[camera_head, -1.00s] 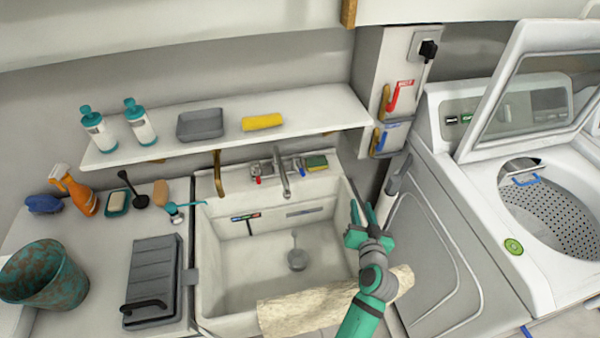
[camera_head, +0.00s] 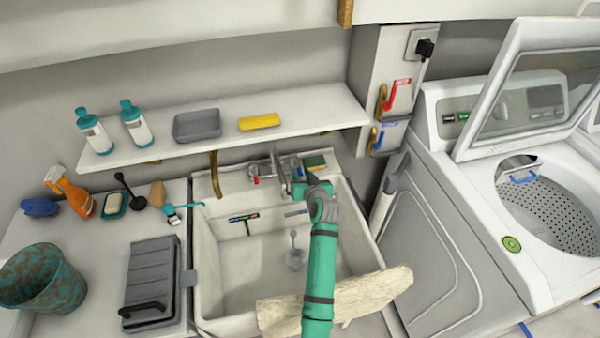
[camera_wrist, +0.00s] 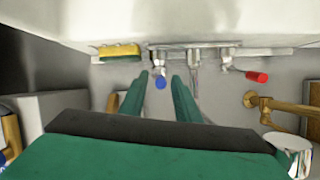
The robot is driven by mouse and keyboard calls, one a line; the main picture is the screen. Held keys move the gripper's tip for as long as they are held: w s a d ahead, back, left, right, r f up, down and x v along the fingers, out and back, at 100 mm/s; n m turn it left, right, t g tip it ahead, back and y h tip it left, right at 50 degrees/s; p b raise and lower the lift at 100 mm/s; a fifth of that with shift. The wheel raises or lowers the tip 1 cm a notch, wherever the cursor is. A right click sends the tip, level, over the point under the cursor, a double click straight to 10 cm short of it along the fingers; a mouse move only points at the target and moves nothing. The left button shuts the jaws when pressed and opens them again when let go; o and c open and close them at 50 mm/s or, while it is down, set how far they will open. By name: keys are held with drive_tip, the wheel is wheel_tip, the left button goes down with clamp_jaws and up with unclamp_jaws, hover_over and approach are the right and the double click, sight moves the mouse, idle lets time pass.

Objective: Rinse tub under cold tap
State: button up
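A teal and brown speckled tub (camera_head: 45,277) stands on the counter at the far left in the head view, well away from my gripper. The white sink (camera_head: 212,275) is in the middle, with a metal spout and two tap handles at its back wall. The blue cold tap handle (camera_wrist: 160,83) shows in the wrist view between and just beyond my fingertips; contact cannot be told. The red handle (camera_wrist: 257,77) is right of the spout (camera_wrist: 194,75) there. My gripper (camera_wrist: 161,82) is open and empty. In the head view my gripper (camera_head: 297,188) partly hides the taps.
A beige cloth (camera_head: 385,285) lies over the sink's front edge. A yellow-green sponge (camera_head: 315,160) sits right of the taps. A shelf (camera_head: 230,130) with bottles overhangs behind. A brass bracket (camera_head: 215,175) is left of the taps. The open washer (camera_head: 440,210) stands at right.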

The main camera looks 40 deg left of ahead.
drive_tip(key=shift+x, duration=0.9)
clamp_jaws()
drive_tip(key=shift+w, duration=0.1)
drive_tip(key=shift+w+d+n+g+y, duration=0.35)
drive_tip(key=shift+w+n+g+y, duration=0.1)
drive_tip(key=shift+n+g, duration=0.3)
drive_tip(key=shift+w+d+n+g+y, duration=0.3)
drive_tip(key=shift+w+n+g+y, duration=0.2)
drive_tip(key=shift+n+g, duration=0.25)
